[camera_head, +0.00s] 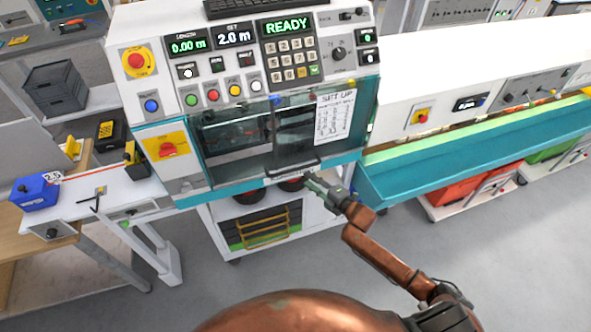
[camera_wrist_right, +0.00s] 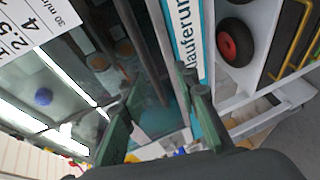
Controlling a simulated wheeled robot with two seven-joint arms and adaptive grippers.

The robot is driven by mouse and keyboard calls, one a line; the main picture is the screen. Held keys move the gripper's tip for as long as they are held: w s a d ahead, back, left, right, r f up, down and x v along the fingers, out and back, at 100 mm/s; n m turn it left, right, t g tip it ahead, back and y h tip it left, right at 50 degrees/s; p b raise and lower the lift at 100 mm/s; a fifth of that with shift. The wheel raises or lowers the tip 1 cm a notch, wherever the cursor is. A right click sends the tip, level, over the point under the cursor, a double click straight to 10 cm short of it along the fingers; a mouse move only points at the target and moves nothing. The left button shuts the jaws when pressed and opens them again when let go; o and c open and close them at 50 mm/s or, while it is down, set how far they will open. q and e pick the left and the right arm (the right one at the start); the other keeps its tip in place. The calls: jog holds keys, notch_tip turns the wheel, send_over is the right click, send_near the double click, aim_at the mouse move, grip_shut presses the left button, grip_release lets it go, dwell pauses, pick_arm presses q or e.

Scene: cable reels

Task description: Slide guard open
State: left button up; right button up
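The guard (camera_head: 293,138) is a clear, dark-tinted panel at the right half of the machine's front window, with a printed set-up sheet (camera_head: 335,115) on it. A dark bar handle (camera_head: 292,169) runs along its lower edge. My right gripper (camera_head: 318,182) is just below and right of this handle. In the right wrist view my right gripper (camera_wrist_right: 166,92) has its two green fingers apart, with a dark bar (camera_wrist_right: 150,62) showing between and beyond them. I cannot tell whether they touch it. My left gripper is not in view.
The control panel (camera_head: 262,62) above the window reads READY. A teal trough (camera_head: 470,155) extends to the right. A blue box (camera_head: 36,193) stands on the left side bench. Below the machine is a white cart (camera_head: 325,222); grey floor is clear in front.

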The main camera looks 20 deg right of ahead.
aim_at(295, 170)
jog(key=shift+n, duration=0.3)
jog(key=x, duration=0.2)
jog(key=r+x, duration=0.1)
jog(key=x, duration=0.5)
jog(key=shift+a+r, duration=0.4)
grip_shut()
